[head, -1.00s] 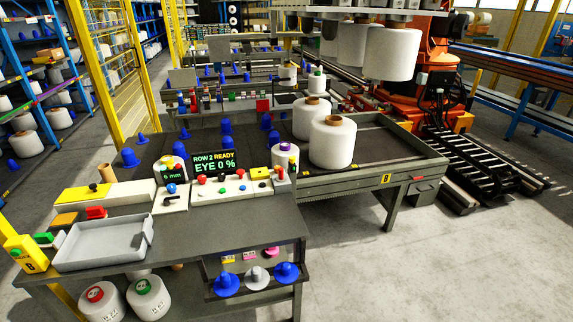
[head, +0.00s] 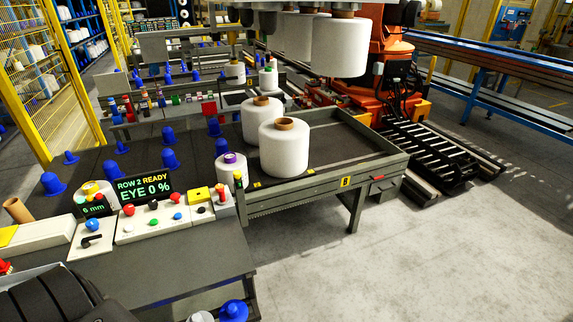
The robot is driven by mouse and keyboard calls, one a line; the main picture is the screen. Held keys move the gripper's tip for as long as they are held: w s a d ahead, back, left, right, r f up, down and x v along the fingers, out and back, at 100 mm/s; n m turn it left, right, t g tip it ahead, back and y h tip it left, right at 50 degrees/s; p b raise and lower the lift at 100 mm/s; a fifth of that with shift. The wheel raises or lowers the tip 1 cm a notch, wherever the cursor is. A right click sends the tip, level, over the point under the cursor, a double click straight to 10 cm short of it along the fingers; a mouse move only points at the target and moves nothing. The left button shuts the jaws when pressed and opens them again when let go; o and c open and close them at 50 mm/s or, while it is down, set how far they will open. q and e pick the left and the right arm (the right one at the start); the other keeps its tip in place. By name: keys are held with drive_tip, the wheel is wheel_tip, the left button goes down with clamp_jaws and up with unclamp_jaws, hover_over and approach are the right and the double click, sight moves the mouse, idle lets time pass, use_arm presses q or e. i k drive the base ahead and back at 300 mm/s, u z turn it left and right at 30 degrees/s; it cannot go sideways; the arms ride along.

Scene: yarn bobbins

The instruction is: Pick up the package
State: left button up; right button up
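Nothing is labelled as a package; the large white yarn bobbins are the likeliest match. The front bobbin (head: 284,152) stands upright on the dark table (head: 345,150), its brown core showing on top. A second bobbin (head: 256,122) stands just behind it to the left, partly hidden. A smaller white bobbin with a purple core (head: 228,171) stands to their left, behind the control panel. A black ribbed part, apparently of my own arm, shows at the bottom left.
The control panel (head: 158,222) and a display reading "ROW 2 READY EYE 0 %" (head: 144,188) stand left of the bobbins. White bobbins (head: 340,48) hang above the table by an orange machine (head: 378,60). Blue cones (head: 169,160) dot the left side. Floor at front right is clear.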

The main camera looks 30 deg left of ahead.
sight(224, 165)
drive_tip(key=z, duration=0.45)
drive_tip(key=i, duration=1.95)
drive_tip(key=u, duration=1.25)
drive_tip(key=i, duration=0.8)
drive_tip(key=u, duration=0.95)
